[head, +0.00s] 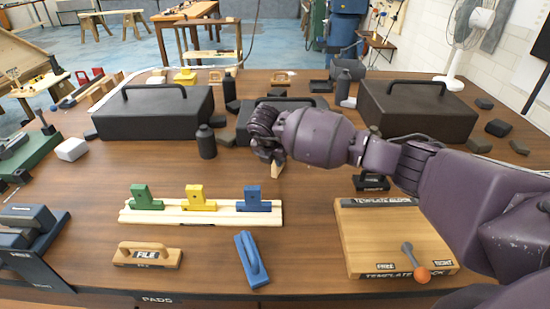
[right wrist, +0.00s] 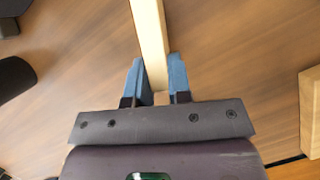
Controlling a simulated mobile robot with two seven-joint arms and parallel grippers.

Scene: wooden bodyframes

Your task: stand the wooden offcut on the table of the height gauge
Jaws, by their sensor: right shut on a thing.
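My right gripper (head: 266,148) is over the middle of the bench, its arm reaching in from the right. In the right wrist view, its two blue fingers (right wrist: 157,78) are shut on a long pale wooden offcut (right wrist: 149,35). In the head view only a small end of the offcut (head: 276,170) shows below the gripper; the hand hides the rest. I cannot tell whether it touches the bench. I cannot pick out the height gauge with certainty. A small black labelled stand (head: 371,182) is right of the gripper, its label unreadable. My left gripper is not in view.
Black cases (head: 152,112) (head: 418,108) stand behind, with a dark bottle (head: 206,142) nearby. In front are a pale rack (head: 170,216) with green, yellow and blue blocks, a FILE block (head: 147,256), a blue handled tool (head: 250,260) and a template block (head: 385,235).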

